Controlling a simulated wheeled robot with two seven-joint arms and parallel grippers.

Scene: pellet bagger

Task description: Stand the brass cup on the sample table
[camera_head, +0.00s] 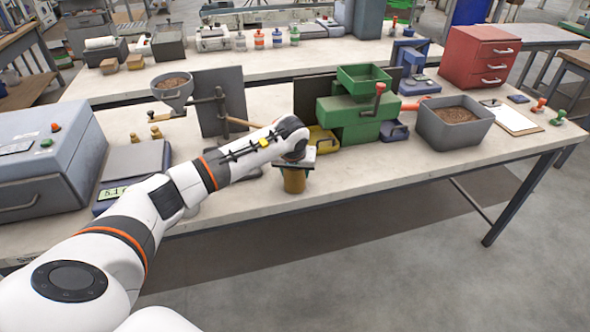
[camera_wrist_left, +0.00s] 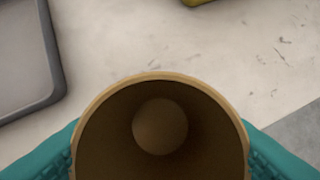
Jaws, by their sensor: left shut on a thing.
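The brass cup (camera_head: 294,181) is upright at the front edge of the near light-topped table (camera_head: 350,167). My left gripper (camera_head: 295,165) is shut on it from above. In the left wrist view, the cup (camera_wrist_left: 162,78) is open end towards the camera and looks empty, with a teal finger pressed to each side. I cannot tell whether its base touches the table top or hangs just above it. Which table is the sample table is not marked. My right gripper is out of view.
Behind the cup stand a green press (camera_head: 350,120) and a grey bin of brown pellets (camera_head: 455,122). A scale (camera_head: 135,165) and a funnel (camera_head: 173,90) are to the left. A clipboard (camera_head: 511,117) lies right. The table's front strip right of the cup is clear.

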